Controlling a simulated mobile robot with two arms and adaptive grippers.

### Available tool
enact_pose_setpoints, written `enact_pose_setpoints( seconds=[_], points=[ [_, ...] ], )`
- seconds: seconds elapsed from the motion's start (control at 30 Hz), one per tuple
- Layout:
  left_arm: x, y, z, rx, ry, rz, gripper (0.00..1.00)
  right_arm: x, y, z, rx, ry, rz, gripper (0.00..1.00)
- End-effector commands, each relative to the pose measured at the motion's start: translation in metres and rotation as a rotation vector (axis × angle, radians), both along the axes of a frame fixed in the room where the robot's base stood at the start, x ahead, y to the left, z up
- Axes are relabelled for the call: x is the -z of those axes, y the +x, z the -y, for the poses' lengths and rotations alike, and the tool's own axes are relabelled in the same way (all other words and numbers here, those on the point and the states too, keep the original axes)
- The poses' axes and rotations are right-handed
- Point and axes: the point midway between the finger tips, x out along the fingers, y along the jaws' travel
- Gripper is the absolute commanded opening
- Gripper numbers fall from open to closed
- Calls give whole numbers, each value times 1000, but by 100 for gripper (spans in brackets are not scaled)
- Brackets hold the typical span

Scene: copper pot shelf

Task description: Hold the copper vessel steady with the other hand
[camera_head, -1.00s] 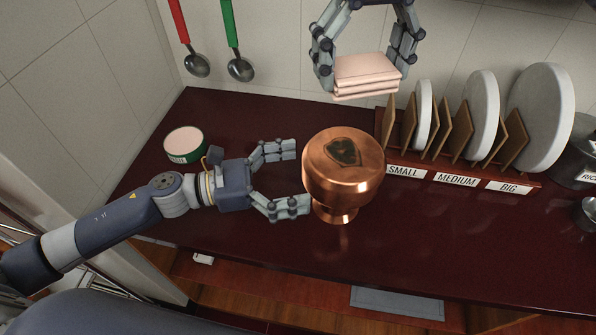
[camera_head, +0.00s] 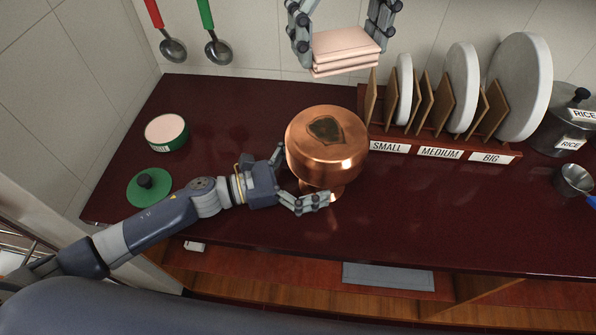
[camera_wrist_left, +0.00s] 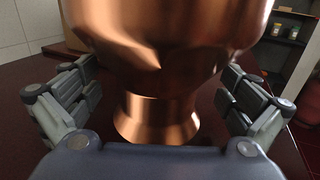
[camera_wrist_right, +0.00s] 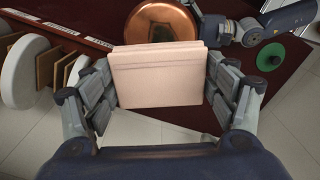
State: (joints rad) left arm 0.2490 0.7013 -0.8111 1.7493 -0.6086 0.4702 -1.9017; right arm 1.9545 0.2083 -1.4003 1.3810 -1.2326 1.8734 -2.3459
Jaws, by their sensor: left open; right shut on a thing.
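The copper vessel (camera_head: 326,152) stands upright on the dark red counter, with a dark shield-shaped patch on its top. In the left wrist view the vessel's narrow foot (camera_wrist_left: 155,118) sits between the fingers of my left gripper (camera_wrist_left: 160,105). My left gripper (camera_head: 290,185) is open around the foot, with gaps at both sides; its far finger is mostly hidden by the vessel in the head view. My right gripper (camera_head: 343,40) is shut on a folded pink cloth (camera_head: 345,52), held above and behind the vessel. The cloth also shows in the right wrist view (camera_wrist_right: 158,80).
A plate rack (camera_head: 440,145) labelled small, medium and big stands right of the vessel. A white-and-green tin (camera_head: 166,132) and a green lid (camera_head: 148,187) lie at left. Pots (camera_head: 565,125) stand far right. Ladles (camera_head: 218,50) hang on the wall. The front counter is clear.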

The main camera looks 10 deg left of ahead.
Motion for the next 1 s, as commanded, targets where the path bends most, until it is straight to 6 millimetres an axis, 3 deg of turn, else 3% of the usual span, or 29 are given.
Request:
enact_pose_setpoints(
  seconds=[0.4,0.73,1.0],
  points=[
    [0,3,7,0,1,0,100,0,0,0,0,0,0,60],
    [-1,3,7,0,-1,1,28,0,0,0,0,0,0,60],
    [-3,3,8,1,-2,3,27,0,0,0,0,0,0,60]
  ],
)
